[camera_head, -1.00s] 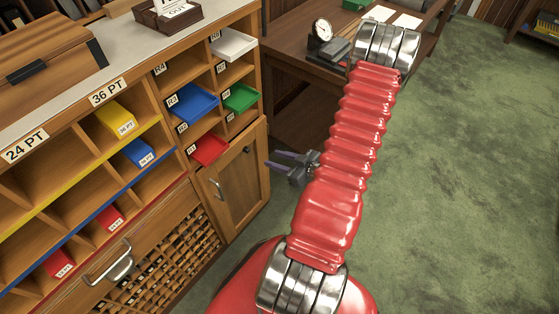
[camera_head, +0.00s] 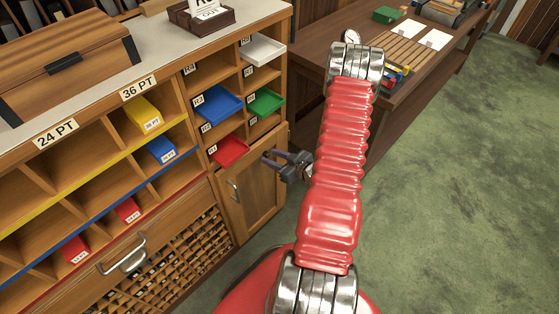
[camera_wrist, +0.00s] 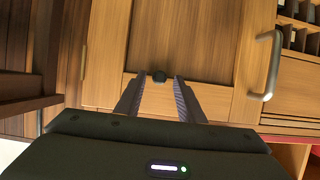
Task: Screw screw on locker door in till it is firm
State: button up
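The wooden locker door (camera_head: 257,197) with a metal handle is at the right end of the cabinet, and looks shut. In the wrist view the door (camera_wrist: 185,40) fills the upper middle, and a small dark round screw head (camera_wrist: 159,76) sits on its frame. My gripper (camera_head: 265,158) is near the upper part of the door, with its fingers pointing at it. In the wrist view my gripper (camera_wrist: 158,78) is open and empty, its fingers on either side of the screw in the picture. The gap in depth is unclear. The screw cannot be made out in the head view.
Colored trays, including a red one (camera_head: 229,151), jut out of cubbies just above the door. The door handle (camera_wrist: 265,65) sticks out to the right in the wrist view. A desk (camera_head: 400,90) stands behind my arm. Green floor is open at the right.

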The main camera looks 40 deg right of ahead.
jog(key=shift+w+f, duration=0.15)
jog(key=shift+w, duration=0.2)
grip_shut()
dwell(0.6)
